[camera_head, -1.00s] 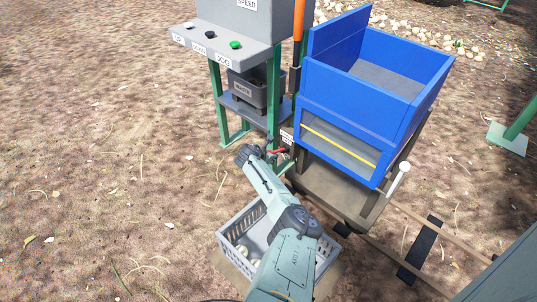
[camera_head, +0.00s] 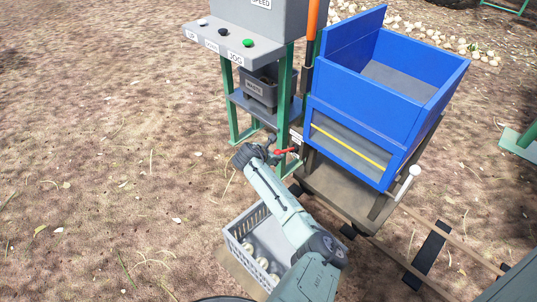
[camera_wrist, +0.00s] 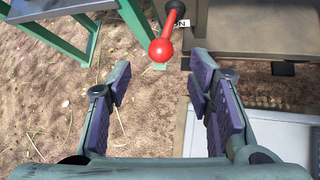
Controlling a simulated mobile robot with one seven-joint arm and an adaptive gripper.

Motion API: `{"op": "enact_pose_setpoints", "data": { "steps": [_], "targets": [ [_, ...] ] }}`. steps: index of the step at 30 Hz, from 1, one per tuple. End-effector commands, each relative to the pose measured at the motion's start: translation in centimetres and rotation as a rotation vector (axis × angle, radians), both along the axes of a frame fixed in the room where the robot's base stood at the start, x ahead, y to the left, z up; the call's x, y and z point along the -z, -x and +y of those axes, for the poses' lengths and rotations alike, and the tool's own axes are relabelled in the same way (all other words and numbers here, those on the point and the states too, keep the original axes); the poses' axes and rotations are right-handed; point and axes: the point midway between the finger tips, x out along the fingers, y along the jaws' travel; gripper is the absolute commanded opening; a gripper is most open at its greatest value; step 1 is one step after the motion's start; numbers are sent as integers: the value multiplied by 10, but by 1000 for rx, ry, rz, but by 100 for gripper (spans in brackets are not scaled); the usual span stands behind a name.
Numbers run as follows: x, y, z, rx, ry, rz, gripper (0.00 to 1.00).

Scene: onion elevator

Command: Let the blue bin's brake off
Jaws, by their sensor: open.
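The blue bin (camera_head: 405,65) sits on a dark wheeled cart frame, with a yellow line across its lower front panel. A red-handled lever (camera_head: 287,152) sticks out at the cart's left side, below a small white label. In the wrist view its red ball end (camera_wrist: 161,50) and red shaft show just beyond my fingertips, between the two fingers' lines. My gripper (camera_head: 266,146) is open and empty, just left of the lever in the head view. The wrist view shows both purple-padded fingers (camera_wrist: 163,78) spread apart, with no visible contact on the lever.
A grey control stand (camera_head: 238,45) on green legs, with several buttons, stands behind my gripper. A grey crate (camera_head: 240,250) with several onions sits under my arm. A white-knobbed lever (camera_head: 408,183) is at the cart's right. Rails run to the lower right; bare ground lies left.

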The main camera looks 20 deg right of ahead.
Motion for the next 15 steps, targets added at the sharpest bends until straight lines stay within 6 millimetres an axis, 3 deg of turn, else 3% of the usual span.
{"op": "enact_pose_setpoints", "data": {
  "steps": [6,15],
  "targets": [
    [-19,13,17,0,-2,-1,47],
    [-25,17,21,0,0,0,47]
  ]
}}
